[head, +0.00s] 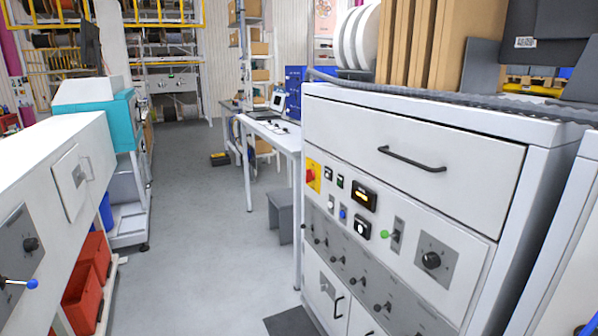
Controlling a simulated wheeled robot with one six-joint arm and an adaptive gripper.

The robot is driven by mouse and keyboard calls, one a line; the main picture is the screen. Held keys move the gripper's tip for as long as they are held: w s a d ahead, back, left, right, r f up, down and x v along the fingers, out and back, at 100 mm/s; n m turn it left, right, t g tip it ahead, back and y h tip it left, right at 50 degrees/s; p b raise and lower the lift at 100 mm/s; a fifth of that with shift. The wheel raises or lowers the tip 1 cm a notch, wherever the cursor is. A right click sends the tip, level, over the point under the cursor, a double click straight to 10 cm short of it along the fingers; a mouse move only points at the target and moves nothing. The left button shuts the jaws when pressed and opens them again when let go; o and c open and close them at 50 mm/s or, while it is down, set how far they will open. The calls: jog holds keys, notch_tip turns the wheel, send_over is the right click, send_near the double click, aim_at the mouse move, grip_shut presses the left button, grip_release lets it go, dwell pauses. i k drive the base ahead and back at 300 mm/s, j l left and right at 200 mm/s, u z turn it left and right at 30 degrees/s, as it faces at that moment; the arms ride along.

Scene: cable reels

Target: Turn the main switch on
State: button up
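The main switch (311,176) looks to be the red rotary knob on a yellow plate. It sits at the upper left of the control panel on the front of the white cabinet (420,205) at right. The angle is too oblique and the knob too small to read its setting. To its right are small buttons, an orange-lit display (364,195), a lever with a green ball (385,234) and a black rotary knob (431,260). My gripper is not in view.
A white bench (60,150) with a blue-ball lever (31,284) and red bins (85,280) stands at left. A grey stool (281,215) and white table (273,133) stand beyond the cabinet. The grey floor (200,230) between is clear.

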aim_at(310, 174)
jog(key=i+j, duration=0.25)
jog(key=i, duration=0.2)
jog(key=i+j, duration=0.2)
jog(key=i, duration=0.25)
jog(key=i+j, duration=0.25)
jog(key=i, duration=0.25)
jog(key=i+j, duration=0.25)
jog(key=i, duration=0.2)
jog(key=i+j, duration=0.2)
jog(key=i, duration=0.25)
jog(key=i+j, duration=0.25)
jog(key=i, duration=0.2)
jog(key=u, duration=0.05)
